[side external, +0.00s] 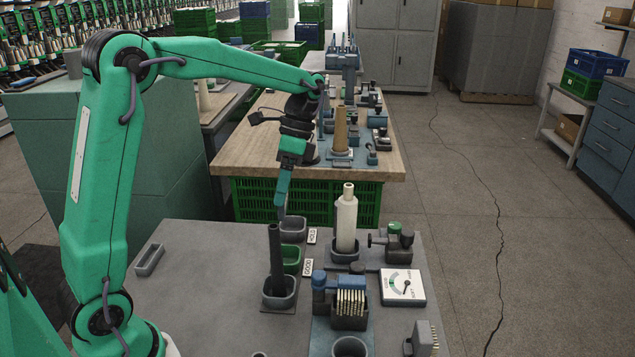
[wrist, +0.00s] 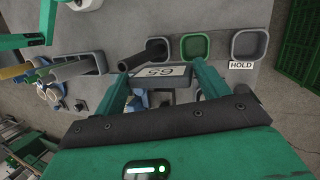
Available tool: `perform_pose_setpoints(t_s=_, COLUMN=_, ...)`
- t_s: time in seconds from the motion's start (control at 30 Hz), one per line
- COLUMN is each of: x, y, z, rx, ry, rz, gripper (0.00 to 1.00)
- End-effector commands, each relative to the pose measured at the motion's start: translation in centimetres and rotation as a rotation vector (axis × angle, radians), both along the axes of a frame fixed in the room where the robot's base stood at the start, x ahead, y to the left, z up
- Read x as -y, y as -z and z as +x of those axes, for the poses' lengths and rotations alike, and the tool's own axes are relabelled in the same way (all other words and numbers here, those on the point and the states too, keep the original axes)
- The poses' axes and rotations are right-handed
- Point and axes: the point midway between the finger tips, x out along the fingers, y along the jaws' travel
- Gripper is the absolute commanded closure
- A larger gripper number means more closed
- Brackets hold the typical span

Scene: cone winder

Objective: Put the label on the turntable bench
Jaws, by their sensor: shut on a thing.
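My gripper (wrist: 165,82) is shut on a small pale label (wrist: 160,73) with dark characters, held crosswise between its fingers in the wrist view. In the side external view my gripper (side external: 282,210) points down beside the far grey tray (side external: 292,236), above the grey bench (side external: 200,270). The label cannot be made out in that view. A wooden-topped bench (side external: 240,150) stands behind. I cannot tell which bench is the turntable bench, and I make out no turntable.
A tray with an upright dark tube (side external: 275,250), a green tray (side external: 291,262) and GOOD (side external: 307,268) and HOLD (side external: 312,236) plates are near my gripper. A pale cone (side external: 347,215) and dial gauge (side external: 403,287) stand to the right. The grey bench's left part is mostly clear.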

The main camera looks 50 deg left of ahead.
Motion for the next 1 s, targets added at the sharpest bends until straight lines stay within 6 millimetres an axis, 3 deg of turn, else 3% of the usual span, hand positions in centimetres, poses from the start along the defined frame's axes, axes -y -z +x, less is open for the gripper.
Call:
perform_pose_setpoints(t_s=0.2, x=2.5, y=-0.5, z=3.9, rx=0.0, ry=0.091, rz=-0.008, gripper=0.56)
perform_pose_setpoints(t_s=0.4, x=4.3, y=-0.6, z=6.0, rx=0.001, ry=0.146, rz=-0.012, gripper=0.56)
perform_pose_setpoints(t_s=0.8, x=5.1, y=-0.8, z=6.8, rx=0.001, ry=0.168, rz=-0.014, gripper=0.56)
perform_pose_setpoints(t_s=1.0, x=5.1, y=-2.1, z=6.8, rx=0.003, ry=0.167, rz=-0.014, gripper=0.56)
